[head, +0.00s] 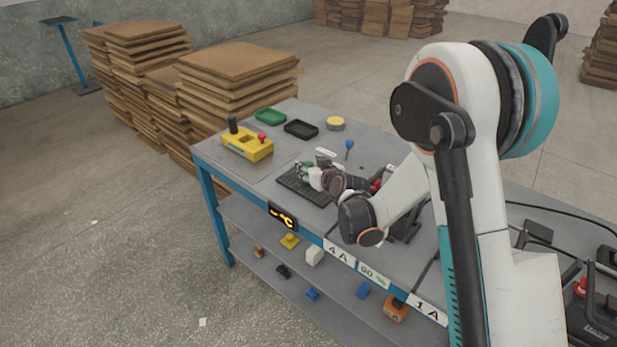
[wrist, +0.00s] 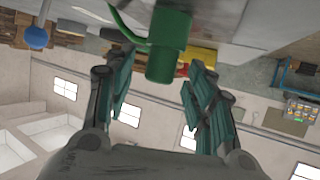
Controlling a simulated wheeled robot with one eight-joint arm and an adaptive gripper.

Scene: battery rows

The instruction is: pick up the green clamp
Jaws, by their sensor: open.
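The green clamp (wrist: 170,38) shows in the wrist view as a thick green cylinder with a thin green cable or rod curving off to the left. It lies between the fingertips of my gripper (wrist: 161,66), which is open with one finger on each side. I see no finger closed on it, and contact is not clear. In the head view my gripper (head: 313,175) is low over the table, above a dark ribbed mat (head: 292,184). There the clamp is too small to tell apart from my green fingers.
A yellow control box (head: 243,147), a green tray (head: 269,115), a black tray (head: 300,129) and a yellow round piece (head: 335,124) stand on the table's far left part. A blue ball on a stem (head: 349,145) is behind my gripper. The lower shelf (head: 258,245) holds several small items.

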